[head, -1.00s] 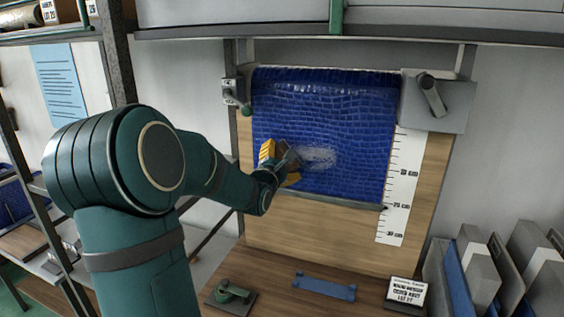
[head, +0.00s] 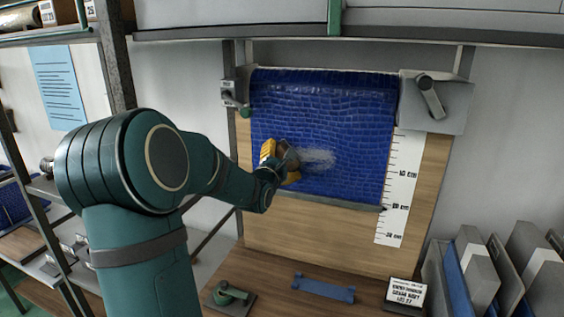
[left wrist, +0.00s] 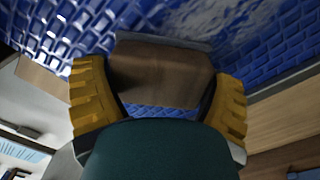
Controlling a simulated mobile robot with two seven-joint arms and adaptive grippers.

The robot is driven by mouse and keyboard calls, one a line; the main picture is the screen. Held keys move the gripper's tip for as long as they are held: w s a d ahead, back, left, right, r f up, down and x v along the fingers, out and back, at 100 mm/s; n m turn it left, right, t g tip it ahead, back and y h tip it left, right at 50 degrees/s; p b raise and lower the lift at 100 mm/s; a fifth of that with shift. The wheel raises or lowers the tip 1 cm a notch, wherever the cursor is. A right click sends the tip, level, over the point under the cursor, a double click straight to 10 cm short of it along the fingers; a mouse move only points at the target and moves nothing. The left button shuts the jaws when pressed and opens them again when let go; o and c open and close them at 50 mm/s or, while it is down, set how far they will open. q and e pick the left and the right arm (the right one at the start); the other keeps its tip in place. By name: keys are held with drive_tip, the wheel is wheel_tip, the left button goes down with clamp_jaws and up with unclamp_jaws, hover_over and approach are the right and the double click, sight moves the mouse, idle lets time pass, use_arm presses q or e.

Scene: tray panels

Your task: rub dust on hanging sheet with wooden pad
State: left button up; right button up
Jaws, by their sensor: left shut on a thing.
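A blue sheet with a brick-like texture (head: 345,120) hangs on a wooden board. A pale dust patch (head: 320,158) lies on its lower middle. My left gripper (head: 282,162) is at the sheet's lower left, just left of the dust. In the left wrist view its yellow fingers (left wrist: 160,95) are shut on the brown wooden pad (left wrist: 160,72). The pad's far edge is at the sheet; whether it presses on it I cannot tell. In the head view the pad is mostly hidden by the gripper. My right gripper is not in view.
A ruler strip (head: 404,180) runs beside the sheet, under a grey crank bracket (head: 440,105). Panels (head: 500,270) stand at right.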

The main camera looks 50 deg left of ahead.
sight(322, 159)
use_arm(q)
drive_tip(key=shift+w+a, duration=0.2)
drive_tip(key=shift+w, duration=0.15)
drive_tip(key=shift+w+d+b, duration=0.5)
drive_tip(key=shift+d+b, duration=0.25)
drive_tip(key=shift+d, duration=0.15)
drive_tip(key=shift+w+d+b, duration=0.45)
drive_tip(key=shift+d, duration=0.25)
drive_tip(key=shift+w+d+b, duration=0.4)
drive_tip(key=shift+d+b, duration=0.05)
drive_tip(key=shift+d, duration=0.2)
drive_tip(key=shift+w+d+b, duration=0.35)
drive_tip(key=shift+w+d, duration=0.1)
drive_tip(key=shift+d, duration=0.25)
drive_tip(key=shift+w+d+b, duration=0.3)
drive_tip(key=shift+w+d, duration=0.15)
drive_tip(key=shift+d, duration=0.25)
drive_tip(key=shift+w+d+b, duration=0.2)
drive_tip(key=shift+w+d, duration=0.25)
drive_tip(key=shift+d, duration=0.25)
drive_tip(key=shift+w+d+b, duration=0.15)
drive_tip(key=shift+w+d, duration=0.3)
drive_tip(key=shift+d, duration=0.3)
drive_tip(key=shift+w+d+b, duration=0.2)
drive_tip(key=shift+w+d, duration=0.25)
drive_tip(key=shift+d, duration=0.25)
